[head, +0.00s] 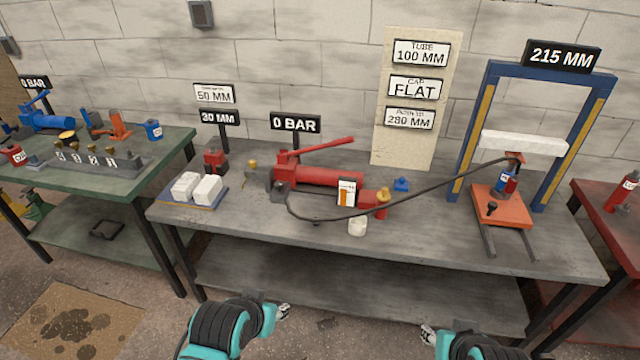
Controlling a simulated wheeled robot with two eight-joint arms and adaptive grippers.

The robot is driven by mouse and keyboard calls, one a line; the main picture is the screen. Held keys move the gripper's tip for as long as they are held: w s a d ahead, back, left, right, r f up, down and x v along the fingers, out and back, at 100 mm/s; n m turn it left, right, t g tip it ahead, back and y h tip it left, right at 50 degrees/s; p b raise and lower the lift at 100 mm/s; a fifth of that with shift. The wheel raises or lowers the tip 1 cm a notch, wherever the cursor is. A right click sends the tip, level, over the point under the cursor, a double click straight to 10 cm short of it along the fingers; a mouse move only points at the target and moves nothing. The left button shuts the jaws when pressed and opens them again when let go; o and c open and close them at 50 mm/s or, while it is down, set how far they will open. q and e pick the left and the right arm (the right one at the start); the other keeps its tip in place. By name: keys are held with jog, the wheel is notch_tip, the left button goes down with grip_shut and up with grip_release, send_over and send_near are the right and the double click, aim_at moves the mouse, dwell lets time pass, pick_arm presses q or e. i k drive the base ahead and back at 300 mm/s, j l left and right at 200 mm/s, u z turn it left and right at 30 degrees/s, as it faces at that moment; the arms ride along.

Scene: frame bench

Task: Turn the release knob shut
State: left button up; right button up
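A red hand pump (325,177) lies on the middle grey bench, its long red handle raised toward the right. A "0 BAR" sign (295,123) stands behind it. A small brass-coloured knob-like part (383,196) shows by the red block at the pump's right end; I cannot tell whether it is the release knob or how far it is turned. My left gripper (284,311) and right gripper (428,335) are low in front of the bench, apart from the pump. Both are too small to tell open from shut, and nothing shows held in them.
A black hose (440,179) runs from the pump to the blue press frame (475,130) at right. A white cup (357,227) stands in front of the pump. White blocks (207,189) sit at left. The front of the grey bench (300,240) is mostly clear.

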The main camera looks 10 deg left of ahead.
aim_at(278, 185)
jog(key=i+j, duration=0.35)
jog(key=i, duration=0.15)
jog(key=i+j, duration=0.4)
jog(key=i, duration=0.15)
